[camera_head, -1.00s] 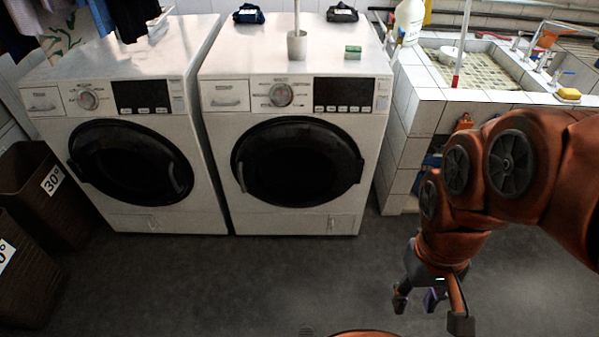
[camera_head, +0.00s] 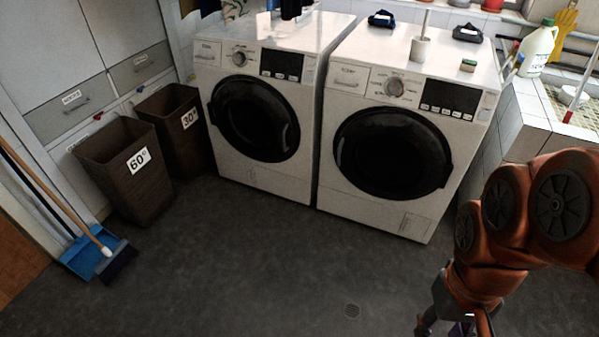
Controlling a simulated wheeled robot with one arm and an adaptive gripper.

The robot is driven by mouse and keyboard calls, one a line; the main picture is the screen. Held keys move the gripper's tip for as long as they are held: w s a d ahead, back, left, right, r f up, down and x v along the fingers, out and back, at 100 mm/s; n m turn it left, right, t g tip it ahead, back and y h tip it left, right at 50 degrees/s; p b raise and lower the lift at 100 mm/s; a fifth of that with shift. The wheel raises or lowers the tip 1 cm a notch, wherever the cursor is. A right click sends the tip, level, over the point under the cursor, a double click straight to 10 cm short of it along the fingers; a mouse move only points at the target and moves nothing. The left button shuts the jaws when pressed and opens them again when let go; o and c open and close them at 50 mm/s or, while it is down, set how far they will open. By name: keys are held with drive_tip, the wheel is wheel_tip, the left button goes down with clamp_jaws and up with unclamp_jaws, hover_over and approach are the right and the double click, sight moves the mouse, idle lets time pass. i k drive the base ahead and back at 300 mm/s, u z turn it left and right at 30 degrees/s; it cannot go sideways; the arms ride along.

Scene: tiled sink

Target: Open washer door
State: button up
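Two white front-loading washers stand side by side. The left washer (camera_head: 237,178) has a round black door (camera_head: 254,118) that looks shut. The right washer (camera_head: 372,208) has a larger-looking round black door (camera_head: 392,153), also shut, with a dark handle part at its right edge. My gripper (camera_head: 455,330) is at the bottom right, low over the floor and apart from both washers. Its fingertips are cut off by the lower picture edge, so its opening cannot be judged.
Two brown baskets marked 60° (camera_head: 130,185) and 30° (camera_head: 175,130) stand left of the washers. A broom (camera_head: 117,262) and blue dustpan (camera_head: 84,259) are at far left. A tiled sink (camera_head: 530,120) is at right. The floor before the washers is clear.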

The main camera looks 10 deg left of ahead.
sight(391, 155)
drive_tip(key=u, duration=0.1)
drive_tip(key=k, duration=0.5)
drive_tip(key=u, duration=1.35)
drive_tip(key=i, duration=1.9)
drive_tip(key=z, duration=0.75)
